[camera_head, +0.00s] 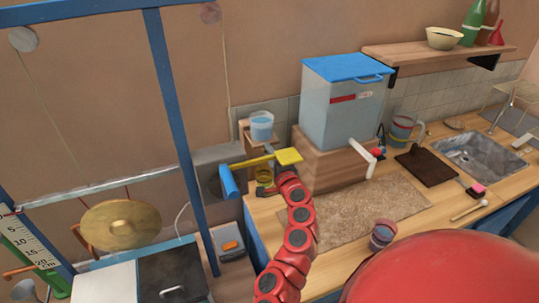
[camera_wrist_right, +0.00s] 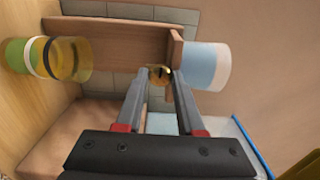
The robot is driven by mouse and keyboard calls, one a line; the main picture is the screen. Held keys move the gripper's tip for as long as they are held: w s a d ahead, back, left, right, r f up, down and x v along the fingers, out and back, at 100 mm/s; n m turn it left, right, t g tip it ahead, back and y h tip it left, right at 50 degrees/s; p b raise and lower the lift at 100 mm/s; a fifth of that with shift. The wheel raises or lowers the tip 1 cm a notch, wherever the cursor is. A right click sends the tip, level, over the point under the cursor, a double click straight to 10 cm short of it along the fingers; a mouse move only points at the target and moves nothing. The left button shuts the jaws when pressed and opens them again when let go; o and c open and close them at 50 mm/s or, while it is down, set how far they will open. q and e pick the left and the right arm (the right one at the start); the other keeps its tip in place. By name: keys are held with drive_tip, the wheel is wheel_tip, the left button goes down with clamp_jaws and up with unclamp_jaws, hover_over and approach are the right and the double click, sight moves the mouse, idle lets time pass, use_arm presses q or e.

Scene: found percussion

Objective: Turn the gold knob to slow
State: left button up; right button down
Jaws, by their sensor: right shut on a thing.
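The gold knob (camera_wrist_right: 160,75) sits on a wooden stand (camera_wrist_right: 110,38) with a cup above it. In the wrist view it is between the fingertips of my right gripper (camera_wrist_right: 160,82), which is shut on it. The fingers partly cover the knob, and I cannot read a slow mark or its setting. In the head view my right gripper (camera_head: 271,152) is at the stand, behind a yellow and blue mallet-like piece, and the knob is hidden there. My left gripper is not in view.
A cup of bluish liquid (camera_head: 262,122) stands on the stand, and a yellow-green jar (camera_wrist_right: 70,60) is below it. A blue-lidded tank (camera_head: 342,110) stands close to the right. A gong (camera_head: 120,224) hangs at left. A small cup (camera_head: 383,233) is near the counter's front.

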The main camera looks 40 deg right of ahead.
idle(0.3)
drive_tip(key=c, duration=0.5)
unclamp_jaws()
drive_tip(key=shift+c, duration=0.2)
drive_tip(key=p+v, duration=0.2)
drive_tip(key=v, duration=1.5)
drive_tip(key=shift+s+a, duration=0.15)
